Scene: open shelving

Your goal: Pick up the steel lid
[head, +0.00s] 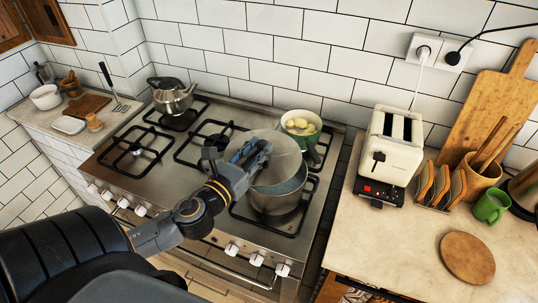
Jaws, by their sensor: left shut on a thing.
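The steel lid (284,160) is a round grey disc, tilted above a steel pot (275,207) on the front right burner. My left gripper (250,155) reaches in from the left and is shut on the lid. The fingers cover the lid's left part and its handle. The pot's opening shows below the lid, with a bluish inside. I cannot tell whether the lid's edge touches the pot rim. My right gripper is not in view.
A pot with yellowish food (300,126) stands close behind the lid. A kettle (172,98) sits on the back left burner. A toaster (389,145), a toast rack (438,187) and a green mug (490,206) stand on the right counter. The left front burner is free.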

